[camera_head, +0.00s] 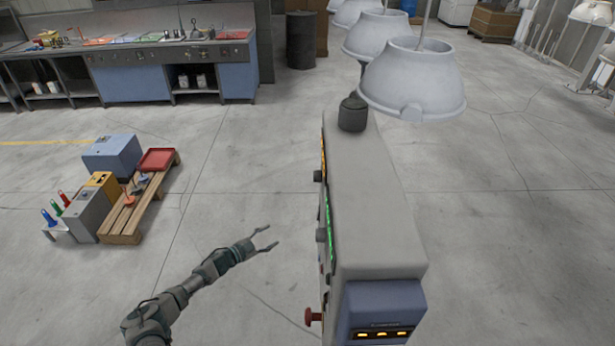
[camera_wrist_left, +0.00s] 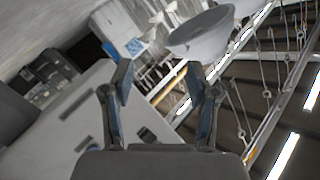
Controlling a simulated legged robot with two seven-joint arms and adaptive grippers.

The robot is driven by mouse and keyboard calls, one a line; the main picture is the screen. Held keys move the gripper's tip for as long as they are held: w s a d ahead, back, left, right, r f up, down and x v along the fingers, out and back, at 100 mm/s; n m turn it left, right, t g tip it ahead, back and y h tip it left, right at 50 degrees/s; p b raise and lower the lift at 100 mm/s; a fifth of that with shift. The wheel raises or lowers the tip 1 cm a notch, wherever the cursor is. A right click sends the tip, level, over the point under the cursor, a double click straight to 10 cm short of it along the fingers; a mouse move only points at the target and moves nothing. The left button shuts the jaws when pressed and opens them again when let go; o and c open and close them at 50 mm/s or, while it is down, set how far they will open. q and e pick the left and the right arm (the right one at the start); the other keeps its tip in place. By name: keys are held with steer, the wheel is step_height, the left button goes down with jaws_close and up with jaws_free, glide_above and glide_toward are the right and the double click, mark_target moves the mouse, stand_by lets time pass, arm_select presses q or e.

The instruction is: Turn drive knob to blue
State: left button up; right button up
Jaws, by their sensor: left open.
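A grey control console (camera_head: 372,200) stands right of centre in the head view, its panel side facing left and seen almost edge-on. Two dark knobs stick out from that side, an upper knob (camera_head: 318,175) and a lower knob (camera_head: 321,235). A red mushroom-shaped button (camera_head: 313,316) sticks out near its bottom front. I cannot tell which knob is the drive knob, and no blue mark is readable. My left gripper (camera_head: 272,237) is open and empty, left of the console and apart from it. Its spread fingers (camera_wrist_left: 160,80) show in the left wrist view. My right gripper is not in view.
White hoods (camera_head: 412,80) hang above and behind the console. A wooden pallet (camera_head: 135,215) with boxes and a red tray (camera_head: 157,160) stands at left. A workbench (camera_head: 130,75) stands at the back left. Floor between pallet and console is clear.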

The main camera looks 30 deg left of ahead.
arm_select(q)
step_height(320, 180, up, 14)
steer(key=m+h, duration=0.4)
steer(key=s+d+r+m+g+h, duration=0.1)
steer(key=s+r+m+h, duration=0.15)
steer(key=r, duration=0.55)
steer(key=s+d+r+m+g+h, duration=0.1)
steer(key=s+r+m+g+h, duration=0.15)
steer(key=r, duration=0.45)
steer(key=m+g, duration=0.2)
glide_toward(318, 176)
steer(key=w+f+p+x, duration=0.1)
steer(key=p+x, duration=0.4)
steer(key=x, duration=0.2)
steer(key=shift+w+a+f, duration=0.15)
steer(key=shift+w, duration=0.05)
steer(key=shift+a, duration=0.2)
steer(key=shift+c, duration=1.3)
steer(key=shift+f, duration=0.1)
steer(key=c, duration=0.8)
steer(key=shift+d+m, duration=0.1)
steer(key=shift+m, duration=0.2)
jaws_close()
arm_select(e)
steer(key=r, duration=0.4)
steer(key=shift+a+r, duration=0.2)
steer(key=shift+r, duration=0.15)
